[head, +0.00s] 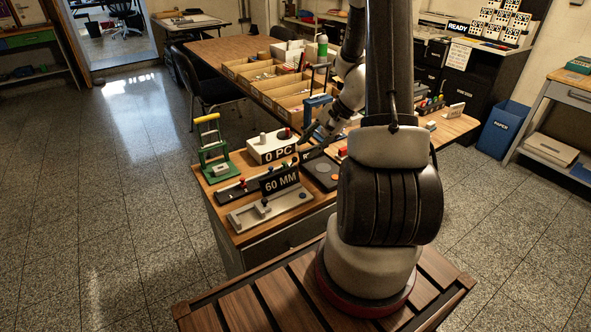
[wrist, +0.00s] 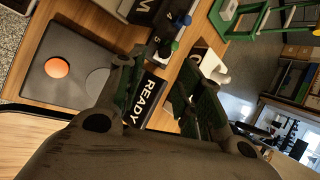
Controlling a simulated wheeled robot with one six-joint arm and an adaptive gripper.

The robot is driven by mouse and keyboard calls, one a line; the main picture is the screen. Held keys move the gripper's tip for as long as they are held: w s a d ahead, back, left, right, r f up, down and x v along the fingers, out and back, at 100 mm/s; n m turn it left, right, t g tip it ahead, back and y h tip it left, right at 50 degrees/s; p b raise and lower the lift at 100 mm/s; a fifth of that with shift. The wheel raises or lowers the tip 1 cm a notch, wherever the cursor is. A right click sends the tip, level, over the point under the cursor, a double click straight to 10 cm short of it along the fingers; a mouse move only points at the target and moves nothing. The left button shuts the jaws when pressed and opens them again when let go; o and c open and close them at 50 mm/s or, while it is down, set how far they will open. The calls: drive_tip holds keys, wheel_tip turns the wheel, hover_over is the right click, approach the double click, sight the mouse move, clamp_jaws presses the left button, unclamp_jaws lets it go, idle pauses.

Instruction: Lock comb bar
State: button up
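My gripper (head: 304,139) hangs over the near end of the bench. In the wrist view its dark green fingers (wrist: 160,72) stand apart, with nothing held between them. A black bar (head: 243,187) with small coloured knobs lies behind the 60 MM display (head: 280,181). In the wrist view a blue knob (wrist: 184,20) and a green knob (wrist: 174,46) show beyond the fingertips. A grey metal fixture (head: 270,210) lies at the bench's front edge. I cannot tell for certain which part is the comb bar. The READY display (wrist: 147,101) shows between the fingers.
A green press (head: 214,160) with a yellow handle stands at the left bench corner. A white 0 PC box (head: 262,149) is close to my gripper. A dark pad (wrist: 42,85) with orange and grey discs lies beside it. Wooden trays (head: 285,98) stand farther back.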

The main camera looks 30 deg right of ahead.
sight(296, 158)
drive_tip(key=x, duration=0.7)
drive_tip(key=shift+w+a, duration=0.15)
drive_tip(key=shift+a, duration=0.15)
clamp_jaws()
